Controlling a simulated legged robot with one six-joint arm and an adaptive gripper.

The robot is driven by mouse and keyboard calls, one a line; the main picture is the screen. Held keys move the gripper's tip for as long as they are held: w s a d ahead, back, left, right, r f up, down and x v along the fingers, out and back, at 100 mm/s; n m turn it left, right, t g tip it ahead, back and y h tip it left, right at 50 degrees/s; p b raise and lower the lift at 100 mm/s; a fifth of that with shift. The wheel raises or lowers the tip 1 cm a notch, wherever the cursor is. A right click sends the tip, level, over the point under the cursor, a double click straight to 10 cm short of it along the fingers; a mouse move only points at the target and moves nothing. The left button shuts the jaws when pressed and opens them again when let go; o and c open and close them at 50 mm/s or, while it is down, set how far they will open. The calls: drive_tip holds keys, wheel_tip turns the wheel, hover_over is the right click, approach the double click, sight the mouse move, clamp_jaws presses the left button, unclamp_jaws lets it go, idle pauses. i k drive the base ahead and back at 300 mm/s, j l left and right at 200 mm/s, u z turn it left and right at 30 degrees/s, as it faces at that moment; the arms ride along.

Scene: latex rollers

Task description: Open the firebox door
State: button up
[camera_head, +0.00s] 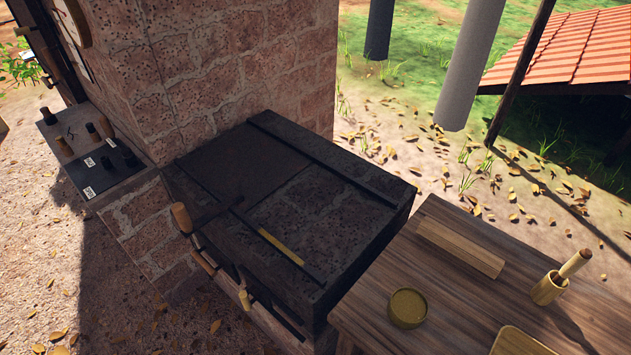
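The firebox is a dark, block-like body (385,205) with a flat top, built against a brick wall. Its front side faces lower left and is seen steeply from above, mostly in shade. Wooden handles stick out along that side: an upper one (181,217) on a dark bar, a lower one (204,263), and a small pale one (245,299) near the bottom. I cannot tell for sure which handle belongs to the door, or whether the door is ajar. My gripper is not in view.
A ledge with dark knobs (105,162) is at the left. Bare ground (40,250) lies open at lower left.

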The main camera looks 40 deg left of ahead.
sight(247, 164)
drive_tip(key=u, duration=0.45)
drive_tip(key=k+u, duration=0.1)
drive_tip(key=u, duration=0.4)
drive_tip(key=j+u, duration=0.1)
drive_tip(key=u, duration=0.35)
drive_tip(key=j+u, duration=0.1)
drive_tip(key=u, duration=0.4)
drive_tip(key=k+j+u, duration=0.1)
drive_tip(key=u, duration=0.35)
drive_tip(key=i+j, duration=0.5)
drive_tip(key=j, duration=0.25)
drive_tip(key=i+j, duration=0.2)
drive_tip(key=j, duration=0.15)
